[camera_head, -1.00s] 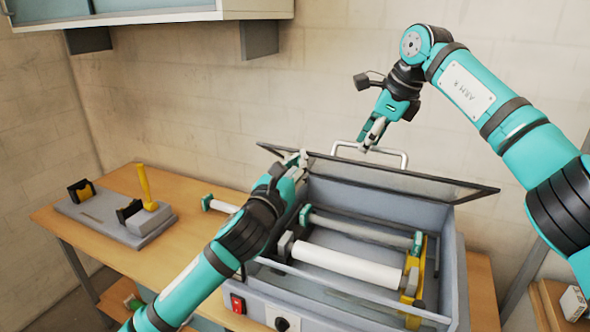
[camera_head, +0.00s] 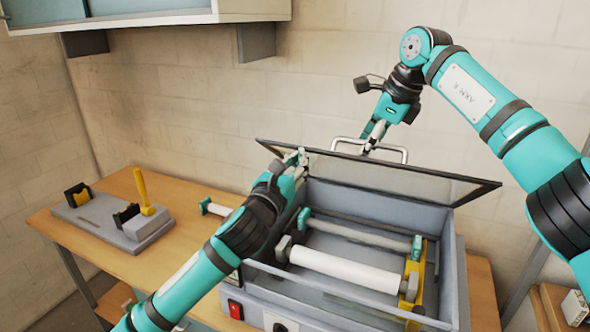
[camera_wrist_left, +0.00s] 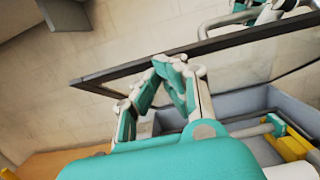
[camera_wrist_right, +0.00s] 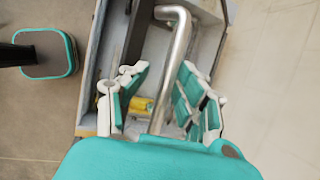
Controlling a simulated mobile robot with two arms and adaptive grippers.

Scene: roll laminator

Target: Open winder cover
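The winder cover (camera_head: 385,178) is a see-through panel with a dark frame, standing raised and tilted at the back of the open grey laminator body (camera_head: 345,292). Its bent metal handle (camera_head: 396,152) shows behind the top edge. My right gripper (camera_head: 369,146) is at the handle; in the right wrist view its fingers (camera_wrist_right: 160,95) stand apart on either side of the handle bar (camera_wrist_right: 180,50). My left gripper (camera_head: 297,158) is at the cover's left end. In the left wrist view its fingertips (camera_wrist_left: 170,66) meet in front of the cover (camera_wrist_left: 225,65); contact is unclear.
A white roll (camera_head: 345,268) and a thinner bar (camera_head: 360,233) lie inside the laminator, by a yellow bracket (camera_head: 413,278). A grey stand with a yellow handle (camera_head: 143,190) is on the wooden table (camera_head: 90,250). A cabinet (camera_head: 150,12) hangs above.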

